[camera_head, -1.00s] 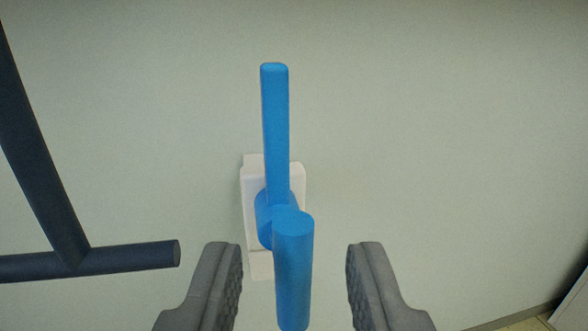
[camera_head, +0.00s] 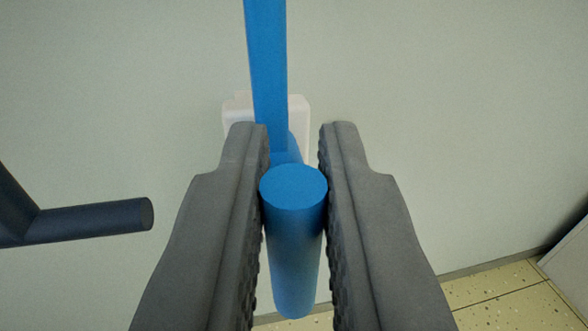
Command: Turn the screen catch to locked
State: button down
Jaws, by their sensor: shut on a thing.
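The screen catch (camera_head: 268,75) is blue, with a flat bar rising from its hub and a round handle (camera_head: 294,235) standing out toward me. Its white mount (camera_head: 299,112) sits on the pale wall behind and is partly hidden by the catch and my fingers. My gripper (camera_head: 295,190) is shut on the round handle, with one grey ribbed finger on each side of it. The bar points up, and its top end is cut off by the frame edge.
A dark tube frame (camera_head: 90,220) stands at the left, apart from my gripper. The pale wall (camera_head: 450,120) is bare at the right. Speckled floor tiles (camera_head: 500,308) and a light panel edge (camera_head: 570,250) show at the lower right.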

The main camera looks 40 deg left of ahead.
jog(key=shift+n, duration=0.3)
jog(key=n+y, duration=0.1)
jog(key=n, duration=0.5)
jog(key=s+a+f+n+g+y, duration=0.1)
jog(key=n, duration=0.6)
jog(key=f+n+y, duration=0.1)
jog(key=n+y, duration=0.1)
jog(key=n, duration=0.4)
jog(key=shift+s+a+f, duration=0.15)
jog(key=shift+s+f, duration=0.05)
jog(key=shift+s, duration=0.2)
jog(key=shift+n, duration=0.4)
jog(key=c, duration=1.5)
grip_release()
jog(key=v, duration=1.7)
jog(key=shift+d, duration=0.3)
